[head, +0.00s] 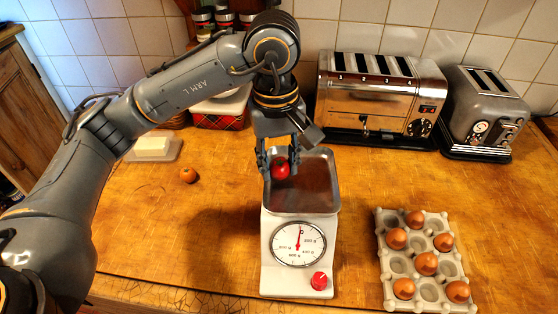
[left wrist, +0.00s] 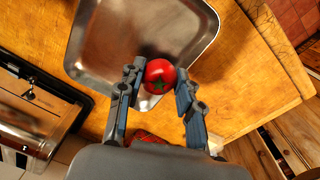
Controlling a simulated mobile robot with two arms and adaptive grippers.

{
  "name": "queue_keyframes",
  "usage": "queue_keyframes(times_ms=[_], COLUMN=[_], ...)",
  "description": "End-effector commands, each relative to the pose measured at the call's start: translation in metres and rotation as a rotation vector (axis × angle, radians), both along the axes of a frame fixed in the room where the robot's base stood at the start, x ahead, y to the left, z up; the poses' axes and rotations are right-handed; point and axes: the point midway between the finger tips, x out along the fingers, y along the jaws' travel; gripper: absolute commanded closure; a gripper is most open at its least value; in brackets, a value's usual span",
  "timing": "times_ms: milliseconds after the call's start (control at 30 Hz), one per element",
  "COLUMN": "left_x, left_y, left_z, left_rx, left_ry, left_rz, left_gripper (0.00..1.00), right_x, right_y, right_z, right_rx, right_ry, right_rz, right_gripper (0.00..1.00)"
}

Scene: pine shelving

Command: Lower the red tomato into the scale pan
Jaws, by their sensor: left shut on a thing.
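The red tomato (head: 280,168) is held between the fingers of my left gripper (head: 279,160). The metal scale pan (head: 318,185) sits on the white kitchen scale (head: 298,256) with a round dial. The tomato is over the pan's left part; I cannot tell whether it touches the pan floor. The pan also shows in the left wrist view (left wrist: 115,40). My right gripper is in neither view.
An egg tray (head: 398,292) with several brown eggs stands to the right. Two toasters, one chrome (head: 378,98) and one grey (head: 484,110), stand at the back right. A butter dish (head: 153,149) and a small orange fruit (head: 188,175) lie left, near my arm.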

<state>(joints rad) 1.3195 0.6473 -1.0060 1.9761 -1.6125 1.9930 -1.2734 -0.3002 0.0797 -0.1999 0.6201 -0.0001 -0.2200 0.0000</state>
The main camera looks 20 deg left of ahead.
Motion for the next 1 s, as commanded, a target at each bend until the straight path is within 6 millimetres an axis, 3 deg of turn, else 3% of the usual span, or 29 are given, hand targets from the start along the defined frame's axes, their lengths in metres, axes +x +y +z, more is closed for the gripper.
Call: queue_keyframes(times_ms=[100,133,200,267,667,1000], left_x=[0.000,0.000,0.000,0.000,0.001,0.000], left_y=[0.000,0.000,0.000,0.000,0.000,0.002], left_z=[0.000,0.000,0.000,0.000,0.008,0.069], left_rx=[0.000,0.000,0.000,0.000,0.000,0.001], left_ry=[0.000,0.000,0.000,0.000,-0.004,-0.007], left_rz=[0.000,0.000,0.000,0.000,0.000,0.002], left_gripper=[0.74,0.61,0.46,0.38,0.38,0.38], right_x=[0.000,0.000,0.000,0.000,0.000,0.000], right_y=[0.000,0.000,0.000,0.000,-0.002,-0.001], right_z=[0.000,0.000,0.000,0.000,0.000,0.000], right_rx=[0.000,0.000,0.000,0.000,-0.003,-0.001], right_ry=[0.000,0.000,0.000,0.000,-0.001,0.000], right_rz=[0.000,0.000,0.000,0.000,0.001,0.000], right_gripper=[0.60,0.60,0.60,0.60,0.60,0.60])
